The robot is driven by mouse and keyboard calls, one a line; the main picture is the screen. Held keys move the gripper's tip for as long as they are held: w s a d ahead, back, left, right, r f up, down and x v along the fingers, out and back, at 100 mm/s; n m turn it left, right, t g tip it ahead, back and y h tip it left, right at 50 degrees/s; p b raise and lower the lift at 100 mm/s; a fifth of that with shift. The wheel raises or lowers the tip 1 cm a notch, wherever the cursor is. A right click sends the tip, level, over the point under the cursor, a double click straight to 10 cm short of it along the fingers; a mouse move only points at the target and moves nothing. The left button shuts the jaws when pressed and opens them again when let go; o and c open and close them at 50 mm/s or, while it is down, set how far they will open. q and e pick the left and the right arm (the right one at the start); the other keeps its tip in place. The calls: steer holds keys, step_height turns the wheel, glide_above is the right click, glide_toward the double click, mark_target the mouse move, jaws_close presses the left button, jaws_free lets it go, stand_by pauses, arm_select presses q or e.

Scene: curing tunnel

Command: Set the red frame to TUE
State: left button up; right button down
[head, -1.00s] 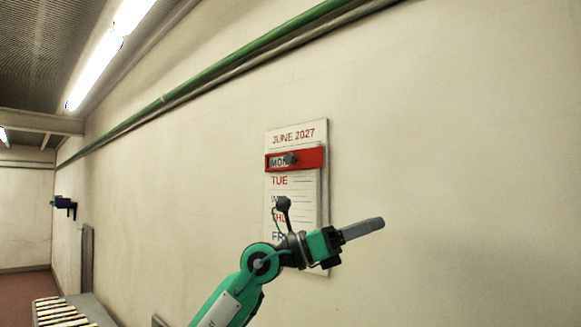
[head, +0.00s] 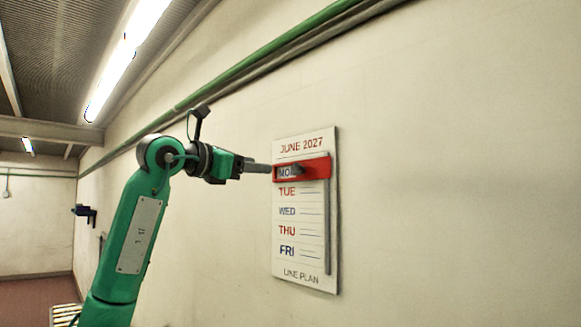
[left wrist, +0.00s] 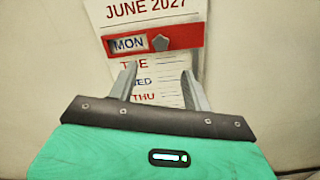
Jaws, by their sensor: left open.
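A white wall calendar (head: 308,262) headed JUNE 2027 lists MON to FRI. The red frame (head: 317,168) sits around MON, with a dark grey knob (head: 298,170) on it. The TUE row (head: 288,191) is just below the frame. The red frame (left wrist: 188,39) and its knob (left wrist: 161,42) also show in the left wrist view. My left gripper (head: 270,169) is left of the frame in the head view. In the left wrist view its two fingers (left wrist: 157,70) are open and apart, empty, below the knob. My right gripper is not in view.
A grey vertical rail (head: 327,230) runs down the calendar's right side. Green and grey pipes (head: 250,68) cross the wall above. A dark blue bracket (head: 84,212) is on the far wall area at left. The wall right of the calendar is bare.

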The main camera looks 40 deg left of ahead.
mark_target(295, 169)
arm_select(q)
steer(key=w+p, duration=0.1)
steer(key=w, duration=0.2)
steer(key=w+p, duration=0.1)
steer(key=w, duration=0.2)
steer(key=w+d+p, duration=0.1)
steer(key=w, duration=0.3)
steer(key=shift+r+p, duration=0.1)
steer(key=shift+p, duration=0.25)
steer(key=shift+w, duration=0.65)
